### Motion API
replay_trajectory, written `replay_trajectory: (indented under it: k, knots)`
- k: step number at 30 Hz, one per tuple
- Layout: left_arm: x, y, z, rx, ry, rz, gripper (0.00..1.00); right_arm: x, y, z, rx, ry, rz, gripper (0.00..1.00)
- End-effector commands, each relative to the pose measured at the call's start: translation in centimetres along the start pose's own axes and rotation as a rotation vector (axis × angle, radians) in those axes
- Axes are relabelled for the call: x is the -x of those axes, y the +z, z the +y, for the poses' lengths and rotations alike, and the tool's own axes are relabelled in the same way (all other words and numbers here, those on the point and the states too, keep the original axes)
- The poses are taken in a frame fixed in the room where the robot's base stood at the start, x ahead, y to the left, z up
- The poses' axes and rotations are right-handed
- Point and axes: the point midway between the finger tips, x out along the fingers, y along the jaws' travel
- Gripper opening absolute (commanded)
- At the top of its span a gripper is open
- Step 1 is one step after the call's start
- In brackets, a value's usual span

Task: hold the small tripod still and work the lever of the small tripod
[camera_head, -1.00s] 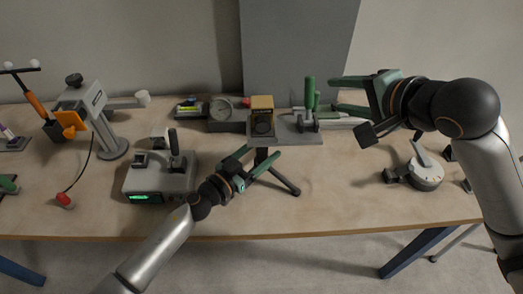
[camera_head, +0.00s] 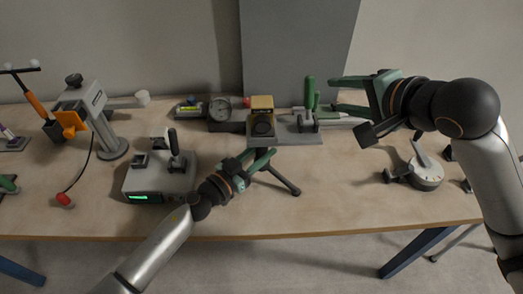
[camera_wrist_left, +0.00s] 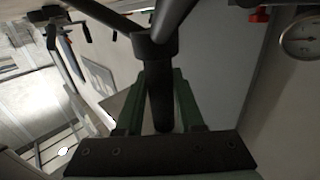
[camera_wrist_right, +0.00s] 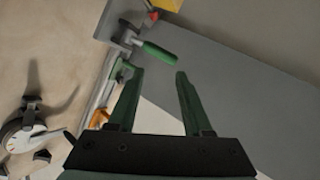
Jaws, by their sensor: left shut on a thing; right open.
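In the left wrist view the post (camera_wrist_left: 158,85) runs between the green fingers, with the legs branching from a collar. My right gripper (camera_head: 338,95) is open and empty, raised to the right of the tripod head. I cannot clearly make out the tripod's lever. In the right wrist view nothing is between the fingers (camera_wrist_right: 160,75).
A clamp with an upright green handle (camera_head: 309,95) stands on a grey plate right behind the tripod. A dial gauge (camera_head: 221,109) is left of it. A grey box with a joystick (camera_head: 160,180) stands left, a round dial device (camera_head: 427,175) right.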

Motion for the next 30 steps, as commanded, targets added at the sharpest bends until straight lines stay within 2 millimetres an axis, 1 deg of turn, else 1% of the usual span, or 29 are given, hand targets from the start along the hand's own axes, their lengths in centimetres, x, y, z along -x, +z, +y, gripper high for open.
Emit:
replay_trajectory:
  k: [18, 23, 26, 30]
  knots:
    - [0.0, 0.1, 0.0, 0.0, 0.0, -0.001, 0.0, 0.0, 0.0, 0.0, 0.0, 0.0, 0.0, 0.5]
    - [0.0, 0.1, 0.0, 0.0, 0.0, -0.001, 0.0, -0.6, -0.2, 0.3, -0.011, 0.005, -0.027, 0.32]
    - [0.0, 0.1, 0.0, 0.0, 0.0, -0.001, 0.0, -1.8, -0.8, 1.0, -0.043, 0.009, -0.095, 0.21]
    - [0.0, 0.1, 0.0, 0.0, 0.0, -0.001, 0.0, -3.8, -2.3, 2.0, -0.129, -0.025, -0.22, 0.05]
